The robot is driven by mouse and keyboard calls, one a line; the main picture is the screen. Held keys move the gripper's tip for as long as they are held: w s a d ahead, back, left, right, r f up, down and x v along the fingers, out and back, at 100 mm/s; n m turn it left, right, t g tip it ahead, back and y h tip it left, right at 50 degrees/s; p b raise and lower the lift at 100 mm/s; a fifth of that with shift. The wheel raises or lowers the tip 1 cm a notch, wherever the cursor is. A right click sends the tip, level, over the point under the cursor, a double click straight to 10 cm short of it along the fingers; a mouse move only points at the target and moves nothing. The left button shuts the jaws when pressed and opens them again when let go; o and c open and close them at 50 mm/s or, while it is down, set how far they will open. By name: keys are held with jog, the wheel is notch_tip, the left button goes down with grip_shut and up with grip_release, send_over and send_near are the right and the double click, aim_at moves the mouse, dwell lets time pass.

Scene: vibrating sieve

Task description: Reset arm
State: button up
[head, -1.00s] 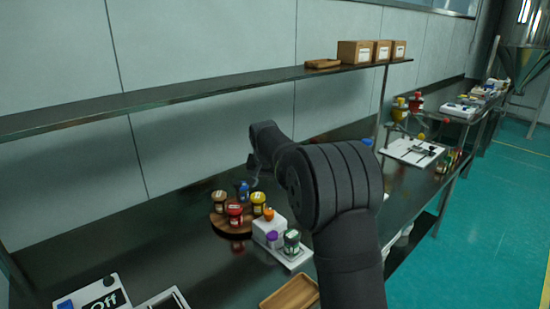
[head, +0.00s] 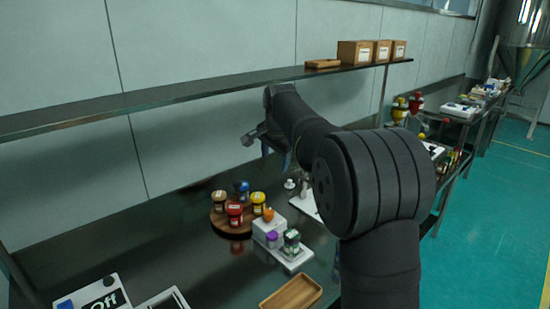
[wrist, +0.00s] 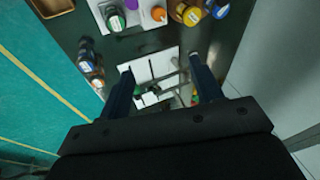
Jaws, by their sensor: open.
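My gripper (head: 254,136) is raised above the dark steel bench (head: 170,240), just below the level of the shelf. In the wrist view its two blue-black fingers (wrist: 161,68) are spread wide and no object is held between them. Through the gap I see a white tray (wrist: 165,60) with dark and metal tools, well below the fingertips. My arm hides part of the bench in the head view.
A round wooden board (head: 219,224) bears several coloured jars. Beside it is a white stepped stand (head: 270,228) with jars. A wooden tray (head: 292,292) lies in front. The long shelf (head: 190,90) with cardboard boxes (head: 354,52) runs above the bench.

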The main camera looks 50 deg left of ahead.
dwell(0.4)
jog(key=w+a+f+n, duration=0.1)
jog(key=a+f+n, duration=0.2)
jog(key=f, duration=0.7)
jog(key=w+a+f+n, duration=0.2)
jog(key=a+f+n, duration=0.2)
jog(key=f, duration=0.6)
jog(key=shift+a+n+t+h, duration=0.2)
jog(key=shift+n+t+h, duration=0.2)
jog(key=shift+r, duration=0.15)
